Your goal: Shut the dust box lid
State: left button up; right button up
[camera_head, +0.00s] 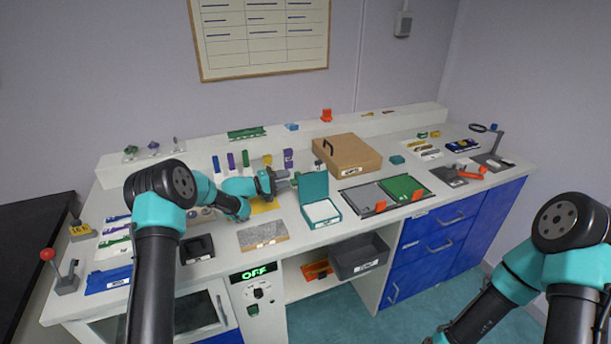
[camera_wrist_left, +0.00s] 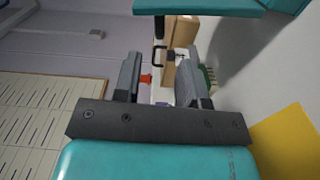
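The dust box appears to be the teal box (camera_head: 323,224) at the middle of the bench, with a white inside and a label on its front. Its teal lid (camera_head: 314,186) is hinged at the back and stands open, nearly upright. My left gripper (camera_head: 292,176) is just left of the lid, apart from it as far as I can tell. In the left wrist view its two fingers (camera_wrist_left: 158,78) are apart with nothing between them. A teal panel, probably the lid (camera_wrist_left: 205,6), shows at the top edge there. My right gripper is out of view; only its arm shows.
A cardboard box (camera_head: 347,154) with a black handle stands behind the dust box. A grey and green tray (camera_head: 362,197) with orange parts lies to its right. A textured grey plate (camera_head: 263,232) lies front left, and a yellow mat (camera_head: 265,206) lies under the gripper.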

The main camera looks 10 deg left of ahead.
aim_at(306, 175)
pick_arm(q)
jog(key=x, duration=0.8)
jog(key=shift+w+d, duration=0.1)
jog(key=shift+d, duration=0.1)
jog(key=shift+c, duration=0.2)
jog(key=shift+f, duration=0.1)
grip_shut()
